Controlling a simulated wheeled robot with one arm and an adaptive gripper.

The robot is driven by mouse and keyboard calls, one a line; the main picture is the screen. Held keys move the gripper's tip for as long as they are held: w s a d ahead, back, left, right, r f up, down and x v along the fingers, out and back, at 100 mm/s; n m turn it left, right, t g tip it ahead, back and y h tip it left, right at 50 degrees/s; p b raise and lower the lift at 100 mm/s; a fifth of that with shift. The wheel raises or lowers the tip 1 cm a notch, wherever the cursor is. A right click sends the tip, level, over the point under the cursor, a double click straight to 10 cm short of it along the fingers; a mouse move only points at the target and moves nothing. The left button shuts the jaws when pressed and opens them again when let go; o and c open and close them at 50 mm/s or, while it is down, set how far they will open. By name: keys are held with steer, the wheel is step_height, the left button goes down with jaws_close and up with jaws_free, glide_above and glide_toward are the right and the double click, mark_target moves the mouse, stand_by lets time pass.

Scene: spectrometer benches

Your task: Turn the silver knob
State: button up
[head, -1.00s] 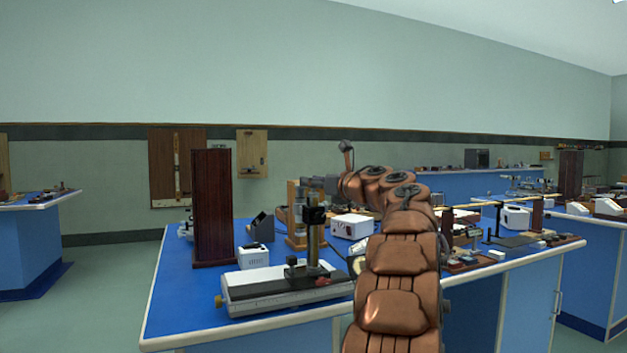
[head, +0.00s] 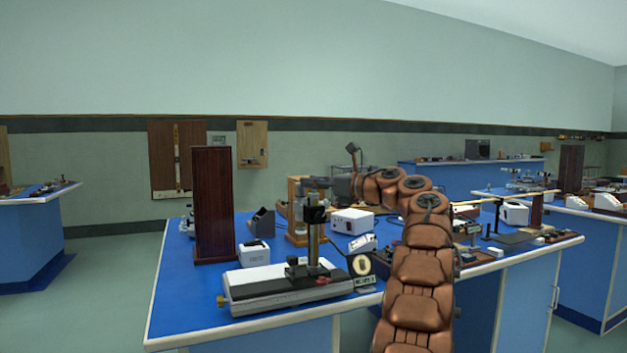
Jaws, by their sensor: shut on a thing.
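My copper-coloured arm rises at the lower right of the head view and bends left over the blue bench (head: 190,315). My gripper (head: 320,184) is at its far end, small and dark, beside the upper part of a wooden-framed instrument (head: 296,225). It is shut on a small part there. I cannot make out the silver knob; the gripper and small scale hide that spot.
A tall dark wooden panel (head: 212,205) stands left of the instrument. A white box (head: 352,221) sits to its right. In front is a long grey bench device (head: 285,293) with an upright post.

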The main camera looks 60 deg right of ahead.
steer(key=shift+r+n+y+p, duration=0.3)
steer(key=shift+r+y+p, duration=0.15)
steer(key=shift+p, duration=0.2)
steer(key=p, duration=0.1)
steer(key=r+y+p, duration=0.1)
steer(key=p, duration=0.1)
steer(key=shift+s+d+r+n+y, duration=0.15)
steer(key=shift+s+d+n+y, duration=0.1)
steer(key=shift+s+d+n, duration=0.15)
jaws_close()
jaws_free()
steer(key=shift+s+d, duration=0.1)
steer(key=shift+s, duration=0.05)
steer(key=o, duration=0.3)
steer(key=shift+a+f, duration=0.2)
steer(key=shift+o, duration=1)
steer(key=shift+d+f, duration=0.1)
steer(key=shift+d, duration=0.05)
steer(key=shift+o, duration=0.9)
steer(key=shift+a, duration=0.2)
steer(key=o, duration=0.5)
steer(key=shift+w, duration=0.2)
steer(key=shift+d, duration=0.1)
steer(key=shift+s, duration=0.15)
